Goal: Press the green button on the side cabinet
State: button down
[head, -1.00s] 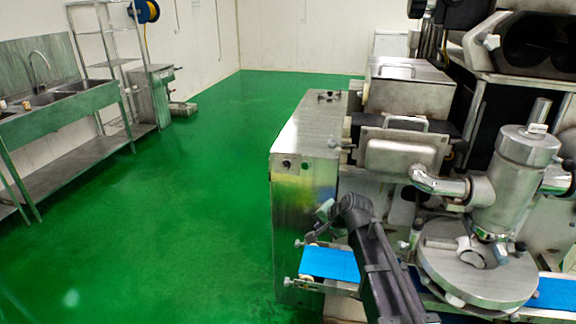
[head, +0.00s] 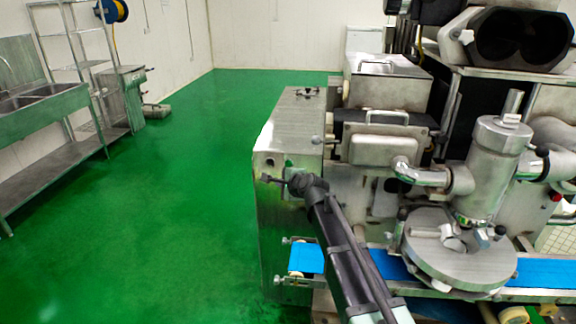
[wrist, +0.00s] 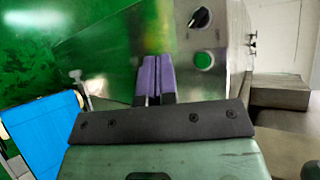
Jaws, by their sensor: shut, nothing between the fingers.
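The green button (wrist: 204,60) is round with a pale ring, on the metal face of the side cabinet (wrist: 225,85). A black rotary knob (wrist: 200,18) sits above it in the wrist view. My gripper (wrist: 154,58) has purple fingers shut together with nothing between them; its tips appear left of the button, apart from it in the picture. In the head view my gripper (head: 267,179) is at the front of the cabinet (head: 295,120), just below the knob and button area. I cannot tell whether the tips touch the panel.
A blue conveyor belt (head: 307,259) runs below my arm, also at the left of the wrist view (wrist: 45,135). The encrusting machine (head: 490,150) stands on the right. A steel sink bench (head: 55,140) is at the far left, with open green floor (head: 170,210) between.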

aim_at(288, 164)
jog(key=w, duration=0.8)
jog(key=shift+d, duration=0.25)
jog(key=shift+w, duration=0.1)
dwell(1.5)
jog(key=shift+w, duration=0.3)
jog(key=shift+w, duration=0.4)
dwell(0.7)
jog(key=shift+s, duration=0.8)
